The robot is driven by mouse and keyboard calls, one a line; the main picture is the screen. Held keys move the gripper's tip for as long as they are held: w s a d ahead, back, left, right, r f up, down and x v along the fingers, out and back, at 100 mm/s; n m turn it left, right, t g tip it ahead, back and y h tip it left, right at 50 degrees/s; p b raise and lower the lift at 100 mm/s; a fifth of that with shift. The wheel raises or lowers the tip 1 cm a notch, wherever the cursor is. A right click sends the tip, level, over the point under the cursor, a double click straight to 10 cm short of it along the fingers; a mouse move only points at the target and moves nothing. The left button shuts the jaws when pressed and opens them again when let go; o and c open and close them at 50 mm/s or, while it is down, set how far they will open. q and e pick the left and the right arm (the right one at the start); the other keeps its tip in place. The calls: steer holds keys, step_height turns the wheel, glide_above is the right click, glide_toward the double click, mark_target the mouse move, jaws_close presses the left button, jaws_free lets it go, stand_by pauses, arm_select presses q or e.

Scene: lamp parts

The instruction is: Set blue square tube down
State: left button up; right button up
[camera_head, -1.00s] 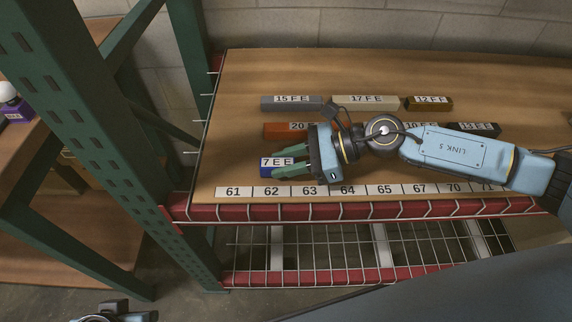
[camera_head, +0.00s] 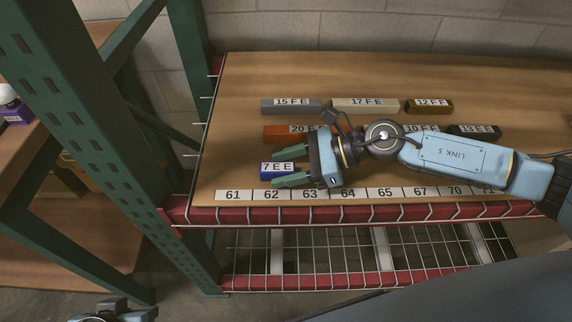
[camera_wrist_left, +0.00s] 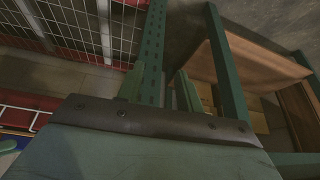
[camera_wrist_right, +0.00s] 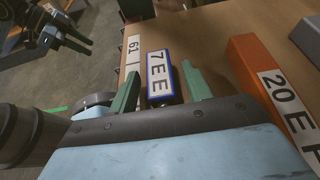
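The blue square tube (camera_head: 277,171) carries a white label reading 7 E E. It lies on the wooden shelf top (camera_head: 240,130), just behind the number strip near 61 and 62. My right gripper (camera_head: 291,167) is open, one green finger on each side of the tube, with gaps between. In the right wrist view the tube (camera_wrist_right: 160,78) lies between the spread fingers, and its near end is close to the palm. My left gripper (camera_head: 113,309) is only partly in the head view, low at the left. In the left wrist view its fingers (camera_wrist_left: 160,85) stand apart with nothing between.
An orange tube (camera_head: 285,131) labelled 20 lies just behind my right gripper. Grey (camera_head: 291,106), cream (camera_head: 365,105) and brown (camera_head: 429,106) tubes lie farther back. A green upright post (camera_head: 100,150) stands left of the shelf. The shelf's back left is clear.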

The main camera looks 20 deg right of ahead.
steer(key=shift+r, duration=0.15)
steer(key=p+v, duration=0.1)
steer(key=v, duration=1)
steer(key=shift+d+r, duration=0.1)
steer(key=shift+d, duration=0.2)
arm_select(q)
steer(key=shift+s+a+f+g, duration=0.25)
steer(key=shift+s+f+g, duration=0.15)
steer(key=shift+s, duration=0.1)
steer(key=shift+s+a+f+g, duration=0.2)
steer(key=shift+s+f+g, duration=0.15)
steer(key=shift+s, duration=0.1)
arm_select(e)
steer(key=shift+s+d+r, duration=0.1)
steer(key=shift+d+r, duration=0.05)
